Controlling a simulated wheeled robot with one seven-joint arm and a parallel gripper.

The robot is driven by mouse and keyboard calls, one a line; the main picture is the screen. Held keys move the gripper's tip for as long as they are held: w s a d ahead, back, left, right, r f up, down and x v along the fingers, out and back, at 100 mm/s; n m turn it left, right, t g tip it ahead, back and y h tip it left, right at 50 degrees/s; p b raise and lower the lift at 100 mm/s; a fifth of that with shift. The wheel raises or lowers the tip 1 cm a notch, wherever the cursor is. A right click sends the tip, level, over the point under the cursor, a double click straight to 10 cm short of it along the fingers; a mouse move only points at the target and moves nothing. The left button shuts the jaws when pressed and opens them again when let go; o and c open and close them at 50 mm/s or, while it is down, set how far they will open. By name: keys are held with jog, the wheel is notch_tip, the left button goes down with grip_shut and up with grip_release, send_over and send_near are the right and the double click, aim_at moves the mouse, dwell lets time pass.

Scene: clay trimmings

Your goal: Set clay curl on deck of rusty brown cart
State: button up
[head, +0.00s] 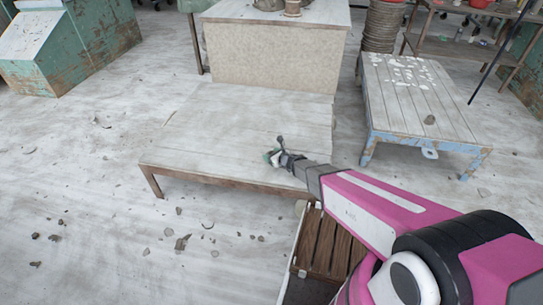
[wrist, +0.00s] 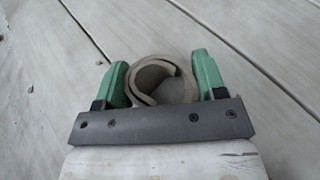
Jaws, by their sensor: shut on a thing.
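The clay curl (wrist: 162,82) is a grey-beige rolled strip. In the wrist view it sits between the two green fingers of my gripper (wrist: 163,80), which is shut on it. In the head view my gripper (head: 272,157) is over the right front part of the low cart with a rusty brown frame (head: 215,183). That cart's pale plank deck (head: 235,120) looks bare around the gripper. Planks also fill the wrist view behind the curl. I cannot tell whether the curl touches the deck. The curl is too small to make out surely in the head view.
A blue-framed low cart (head: 410,90) with pale scraps and a darker lump (head: 430,119) stands at right. A pale block (head: 275,55) stands behind the brown cart. A brown slatted crate (head: 325,245) is below my arm. Clay bits (head: 182,242) litter the floor.

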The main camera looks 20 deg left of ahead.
jog(key=shift+f, duration=0.1)
jog(key=o, duration=1)
